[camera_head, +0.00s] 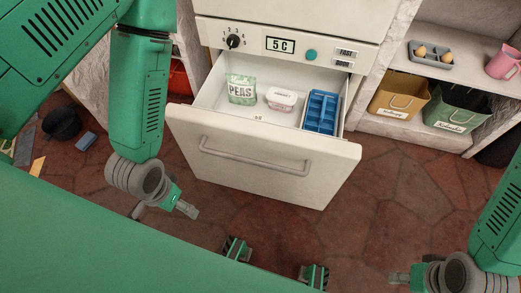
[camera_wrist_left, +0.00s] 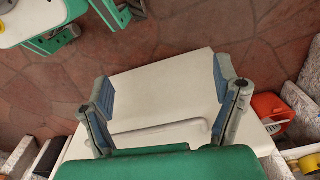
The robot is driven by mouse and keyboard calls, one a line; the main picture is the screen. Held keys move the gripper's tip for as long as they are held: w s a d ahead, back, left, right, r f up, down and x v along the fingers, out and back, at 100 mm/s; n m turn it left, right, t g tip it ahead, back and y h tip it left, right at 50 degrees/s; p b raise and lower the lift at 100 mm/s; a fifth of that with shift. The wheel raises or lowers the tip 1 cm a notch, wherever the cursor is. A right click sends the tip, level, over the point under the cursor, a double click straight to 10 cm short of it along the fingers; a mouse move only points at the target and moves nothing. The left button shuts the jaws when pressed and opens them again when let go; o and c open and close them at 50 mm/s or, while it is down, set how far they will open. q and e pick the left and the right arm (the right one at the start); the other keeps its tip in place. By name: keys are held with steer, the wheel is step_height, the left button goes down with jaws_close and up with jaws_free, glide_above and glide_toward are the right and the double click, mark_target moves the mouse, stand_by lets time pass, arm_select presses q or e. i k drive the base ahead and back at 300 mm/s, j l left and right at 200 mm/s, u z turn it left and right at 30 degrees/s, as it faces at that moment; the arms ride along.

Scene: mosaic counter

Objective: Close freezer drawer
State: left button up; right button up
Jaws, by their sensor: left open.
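The white freezer drawer (camera_head: 250,165) stands pulled out, with a grey bar handle (camera_head: 255,157) across its front. Inside it lie a green PEAS bag (camera_head: 241,89), a small white tub (camera_head: 281,98) and a blue ice tray (camera_head: 321,112). My left gripper (camera_head: 187,208) is in front of the drawer's left part. In the left wrist view my left gripper (camera_wrist_left: 163,90) is open and empty, with the drawer front (camera_wrist_left: 165,82) and handle (camera_wrist_left: 160,130) behind its fingers. My right gripper (camera_head: 400,278) is low at the right, apart from the drawer; its jaw opening is unclear.
Above the drawer is a control panel with a dial (camera_head: 234,41) and a "5 C" display (camera_head: 280,45). Right shelves hold a tan bin (camera_head: 398,98), a dark green bin (camera_head: 455,110), an egg tray (camera_head: 431,58) and a pink mug (camera_head: 503,62). The tiled floor (camera_head: 385,190) is clear right of the drawer.

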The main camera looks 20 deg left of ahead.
mark_target(276, 158)
steer(key=i+l+u, duration=0.1)
steer(key=u, duration=0.3)
steer(key=i+l+u, duration=0.2)
steer(key=u, duration=0.15)
